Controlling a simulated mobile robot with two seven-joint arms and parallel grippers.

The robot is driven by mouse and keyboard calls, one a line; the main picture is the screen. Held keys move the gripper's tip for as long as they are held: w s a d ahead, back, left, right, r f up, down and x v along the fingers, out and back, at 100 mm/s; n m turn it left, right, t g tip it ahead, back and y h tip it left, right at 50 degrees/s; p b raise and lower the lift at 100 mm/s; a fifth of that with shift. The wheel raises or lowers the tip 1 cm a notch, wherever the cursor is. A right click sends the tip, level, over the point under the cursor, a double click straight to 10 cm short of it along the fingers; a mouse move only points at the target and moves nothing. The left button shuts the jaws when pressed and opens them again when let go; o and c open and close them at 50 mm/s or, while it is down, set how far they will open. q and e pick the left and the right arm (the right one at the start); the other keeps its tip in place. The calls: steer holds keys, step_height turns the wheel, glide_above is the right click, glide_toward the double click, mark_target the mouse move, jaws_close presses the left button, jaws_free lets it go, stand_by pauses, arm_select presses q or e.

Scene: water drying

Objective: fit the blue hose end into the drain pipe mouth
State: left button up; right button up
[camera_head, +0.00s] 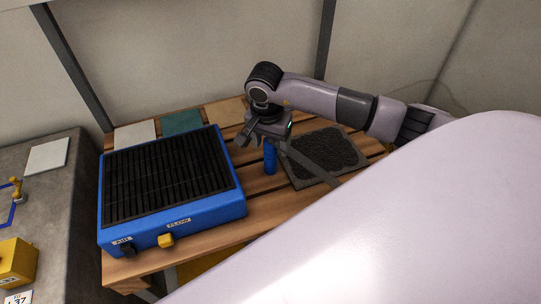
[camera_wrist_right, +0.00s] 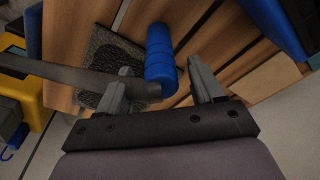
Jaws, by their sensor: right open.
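The blue hose end (camera_head: 270,158) is a short blue cylinder, roughly upright over the slatted wooden bench. In the right wrist view the blue hose end (camera_wrist_right: 161,52) shows ring grooves, and a grey tube-like piece (camera_wrist_right: 70,75) runs left from near its close end. My right gripper (camera_head: 264,137) is at the top of the hose end. In the wrist view its open fingers (camera_wrist_right: 163,88) stand on either side of the hose end's near part, with gaps visible. Whether a finger touches the grey piece is unclear. I cannot make out the drain pipe mouth. My left gripper is not in view.
A blue box with a black slatted top (camera_head: 170,175) stands left of the gripper. A dark textured mat (camera_head: 325,153) lies to the right. Flat tiles (camera_head: 182,122) lie behind the box. A grey counter (camera_head: 60,190) with a yellow block (camera_head: 17,262) is far left.

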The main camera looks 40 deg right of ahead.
steer(key=shift+w+f, duration=0.1)
steer(key=shift+f, duration=0.6)
jaws_close()
steer(key=shift+r, duration=0.15)
step_height(320, 180, up, 20)
steer(key=p, duration=0.2)
steer(key=s+a+r+n+y+p, duration=0.1)
steer(key=s+a+r+n+p, duration=0.3)
steer(key=n+p, duration=0.7)
steer(key=s+a, duration=0.2)
steer(key=a, duration=0.2)
steer(key=shift+a+r+n+t+y, duration=0.2)
steer(key=shift+r+n+t+y, duration=0.1)
steer(key=shift+n+t, duration=0.1)
